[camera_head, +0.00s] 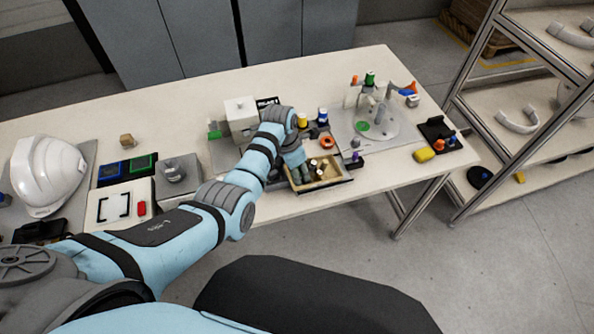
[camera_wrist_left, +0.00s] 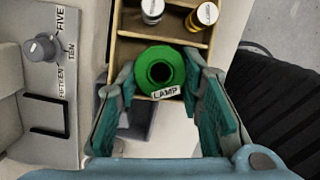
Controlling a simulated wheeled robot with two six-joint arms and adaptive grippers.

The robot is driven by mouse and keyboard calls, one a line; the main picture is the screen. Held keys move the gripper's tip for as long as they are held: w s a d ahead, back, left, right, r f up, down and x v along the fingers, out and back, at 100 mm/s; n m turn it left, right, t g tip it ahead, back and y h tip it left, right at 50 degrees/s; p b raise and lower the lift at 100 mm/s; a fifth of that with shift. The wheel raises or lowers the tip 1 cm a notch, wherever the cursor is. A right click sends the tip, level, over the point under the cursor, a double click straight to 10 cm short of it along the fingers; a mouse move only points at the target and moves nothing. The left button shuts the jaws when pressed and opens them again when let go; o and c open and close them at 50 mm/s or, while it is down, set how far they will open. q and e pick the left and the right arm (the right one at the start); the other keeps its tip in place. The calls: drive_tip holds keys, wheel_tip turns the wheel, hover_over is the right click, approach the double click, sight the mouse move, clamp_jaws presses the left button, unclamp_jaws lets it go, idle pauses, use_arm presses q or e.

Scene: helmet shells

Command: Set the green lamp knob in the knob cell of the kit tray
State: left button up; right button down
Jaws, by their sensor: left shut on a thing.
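My left gripper (camera_wrist_left: 160,75) is shut on the green lamp knob (camera_wrist_left: 160,62), a round green piece with a dark central hole and a "LAMP" label at its near edge. In the left wrist view it overlaps the near part of the wooden kit tray (camera_wrist_left: 162,40); I cannot tell its height above the tray floor. In the head view the left gripper (camera_head: 297,163) points down at the left part of the kit tray (camera_head: 325,186), and the held knob is not clearly visible. My right gripper is in neither view.
A silver piece (camera_wrist_left: 152,10) and a yellow-ringed piece (camera_wrist_left: 204,16) stand in a far tray compartment. A panel with a dial (camera_wrist_left: 42,47) is left of the tray. A round fixture (camera_head: 385,125) stands right of it, a white helmet (camera_head: 48,172) far left.

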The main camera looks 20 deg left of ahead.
use_arm(q)
drive_tip(key=shift+s+f, duration=0.5)
drive_tip(key=shift+f, duration=0.1)
drive_tip(key=o, duration=0.8)
drive_tip(key=shift+c, duration=0.2)
drive_tip(key=shift+o, duration=0.3)
drive_tip(key=shift+w+f, duration=0.2)
drive_tip(key=shift+w, duration=0.05)
drive_tip(key=shift+r, duration=0.1)
drive_tip(key=shift+r, duration=0.3)
wheel_tip(320, 180, up, 13)
drive_tip(key=a+p, duration=0.1)
drive_tip(key=p, duration=0.3)
drive_tip(key=shift+s+a+f, duration=0.2)
drive_tip(key=shift+s+a, duration=0.05)
drive_tip(key=shift+a, duration=0.15)
